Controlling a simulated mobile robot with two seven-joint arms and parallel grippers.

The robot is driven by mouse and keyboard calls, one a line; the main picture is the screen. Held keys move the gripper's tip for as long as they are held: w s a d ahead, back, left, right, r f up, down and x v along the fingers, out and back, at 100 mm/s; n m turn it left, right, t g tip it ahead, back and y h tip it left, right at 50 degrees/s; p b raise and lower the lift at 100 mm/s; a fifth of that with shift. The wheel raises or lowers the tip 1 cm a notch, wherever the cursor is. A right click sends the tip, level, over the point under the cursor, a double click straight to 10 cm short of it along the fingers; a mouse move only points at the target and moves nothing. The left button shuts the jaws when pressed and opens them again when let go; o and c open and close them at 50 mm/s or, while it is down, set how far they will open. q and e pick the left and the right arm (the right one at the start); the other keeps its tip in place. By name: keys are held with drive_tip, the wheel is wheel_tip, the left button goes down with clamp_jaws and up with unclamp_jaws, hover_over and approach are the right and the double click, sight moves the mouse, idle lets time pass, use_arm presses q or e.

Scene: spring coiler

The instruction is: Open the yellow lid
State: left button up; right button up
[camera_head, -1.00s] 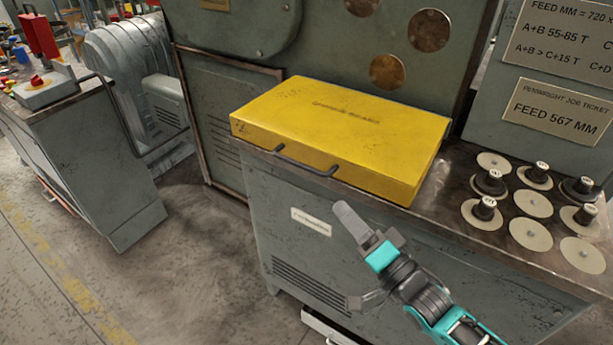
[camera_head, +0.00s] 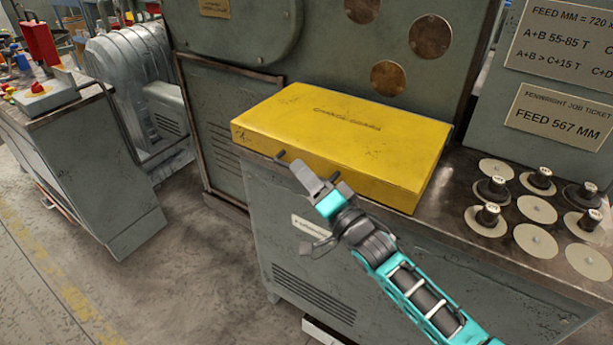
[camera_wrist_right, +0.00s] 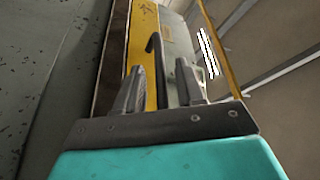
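The yellow lid (camera_head: 345,135) lies shut, like a wide shallow box cover, on the grey cabinet. Its dark bar handle (camera_head: 282,156) is on the front side; my right gripper hides most of it in the head view. My right gripper (camera_head: 308,178) is at the handle, in front of the lid. In the right wrist view, the gripper's two fingers (camera_wrist_right: 158,70) are apart, and the dark handle (camera_wrist_right: 154,45) shows between them, beside the yellow lid (camera_wrist_right: 143,40). I cannot tell whether the fingers touch it. My left gripper is not in view.
Several spools and round discs (camera_head: 535,208) sit on the cabinet top (camera_head: 450,210) right of the lid. A tall green machine panel (camera_head: 335,60) stands close behind the lid. Another grey cabinet (camera_head: 85,170) with a red device is at the left. Floor between the cabinets is clear.

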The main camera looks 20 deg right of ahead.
clamp_jaws()
idle(0.6)
